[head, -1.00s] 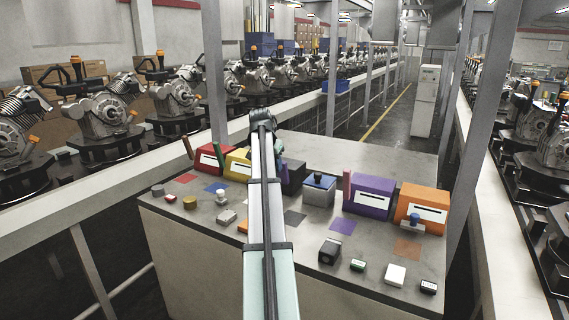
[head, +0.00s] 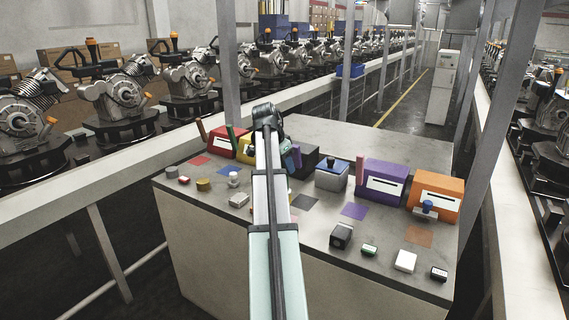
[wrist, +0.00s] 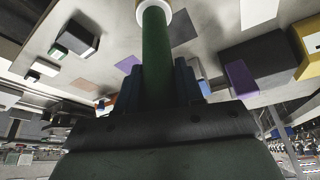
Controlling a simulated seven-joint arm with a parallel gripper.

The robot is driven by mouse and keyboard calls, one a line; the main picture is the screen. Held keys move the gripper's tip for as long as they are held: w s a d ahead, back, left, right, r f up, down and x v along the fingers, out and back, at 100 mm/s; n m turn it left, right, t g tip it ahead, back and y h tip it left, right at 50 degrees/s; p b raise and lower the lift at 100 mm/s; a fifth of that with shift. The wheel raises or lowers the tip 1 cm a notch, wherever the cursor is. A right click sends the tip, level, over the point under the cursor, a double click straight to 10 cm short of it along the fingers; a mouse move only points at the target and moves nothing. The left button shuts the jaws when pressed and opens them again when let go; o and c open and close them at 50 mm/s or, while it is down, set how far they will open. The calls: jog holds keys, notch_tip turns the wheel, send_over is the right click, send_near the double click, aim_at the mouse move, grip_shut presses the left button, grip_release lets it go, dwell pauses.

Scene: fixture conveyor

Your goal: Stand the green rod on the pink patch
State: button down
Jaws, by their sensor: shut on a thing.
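My gripper (wrist: 164,72) is shut on the green rod (wrist: 157,42), which runs from between the fingers toward the top of the wrist view. A white ring (wrist: 168,12) shows around the rod's far end; I cannot tell whether it touches the rod. In the head view my arm hides most of the gripper and rod.
The table (head: 385,150) carries a row of coloured boxes, including red (head: 222,145), black (head: 309,162), purple (head: 382,182) and orange (head: 436,195). Blue (head: 230,170), grey (head: 305,202) and purple (head: 354,211) patches lie before them. Several small blocks stand along the front edge.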

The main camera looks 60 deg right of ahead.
jog(key=shift+f, duration=0.15)
dwell(0.4)
jog(key=shift+f, duration=3.8)
jog(key=c, duration=0.6)
grip_release()
jog(key=shift+c, duration=0.2)
